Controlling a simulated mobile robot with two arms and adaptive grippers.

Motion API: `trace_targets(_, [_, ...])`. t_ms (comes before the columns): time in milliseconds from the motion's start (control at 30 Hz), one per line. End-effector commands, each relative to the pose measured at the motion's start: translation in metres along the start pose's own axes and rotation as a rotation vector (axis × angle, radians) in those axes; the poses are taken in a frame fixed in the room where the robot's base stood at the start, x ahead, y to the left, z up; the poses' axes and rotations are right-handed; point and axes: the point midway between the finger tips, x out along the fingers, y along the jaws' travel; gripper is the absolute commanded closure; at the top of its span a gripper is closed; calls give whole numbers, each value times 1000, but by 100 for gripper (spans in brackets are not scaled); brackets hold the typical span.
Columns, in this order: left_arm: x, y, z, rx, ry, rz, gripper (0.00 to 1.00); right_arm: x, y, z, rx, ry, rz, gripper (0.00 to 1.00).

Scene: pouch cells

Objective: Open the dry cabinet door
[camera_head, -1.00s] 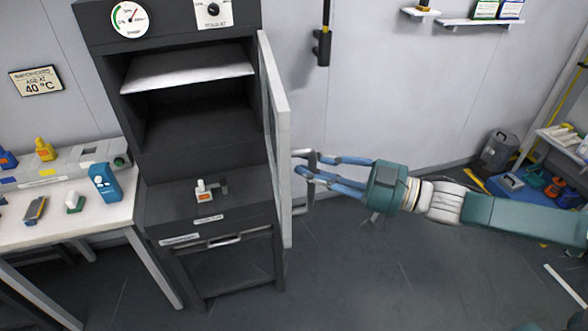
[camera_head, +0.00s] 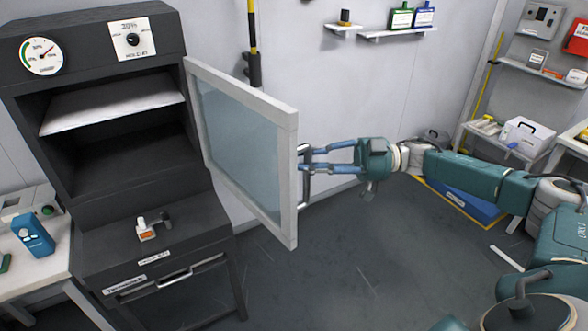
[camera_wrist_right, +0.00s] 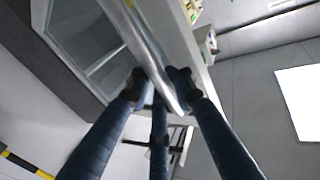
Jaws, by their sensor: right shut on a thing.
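The dark dry cabinet (camera_head: 120,215) stands at the left in the head view. Its glass door (camera_head: 240,145), with a pale frame, is hinged on the cabinet's right side and stands swung out wide, so the inside shows. My right gripper (camera_head: 306,162) is shut on the metal door handle (camera_head: 303,192) at the door's free edge. In the right wrist view, its blue fingers (camera_wrist_right: 160,95) close around the bar-shaped handle (camera_wrist_right: 150,50). My left gripper is not in view.
A white shelf board (camera_head: 112,105) is inside the cabinet. A small white and orange item (camera_head: 146,229) lies on the cabinet's lower ledge. A white table (camera_head: 30,265) stands at the left. The floor before the door is clear.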

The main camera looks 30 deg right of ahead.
Motion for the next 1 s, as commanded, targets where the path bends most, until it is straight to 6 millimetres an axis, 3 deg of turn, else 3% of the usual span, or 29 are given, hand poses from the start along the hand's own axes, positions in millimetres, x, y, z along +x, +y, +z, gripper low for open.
trace_targets(567, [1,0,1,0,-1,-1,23,-6,4,1,3,-2,-18,100])
trace_targets(600, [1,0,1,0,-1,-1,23,-6,4,1,3,-2,-18,73])
trace_targets(667, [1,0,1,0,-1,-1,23,-6,4,1,2,-2,-18,62])
trace_targets(1000, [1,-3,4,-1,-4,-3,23,-6,5,0,0,0,-17,62])
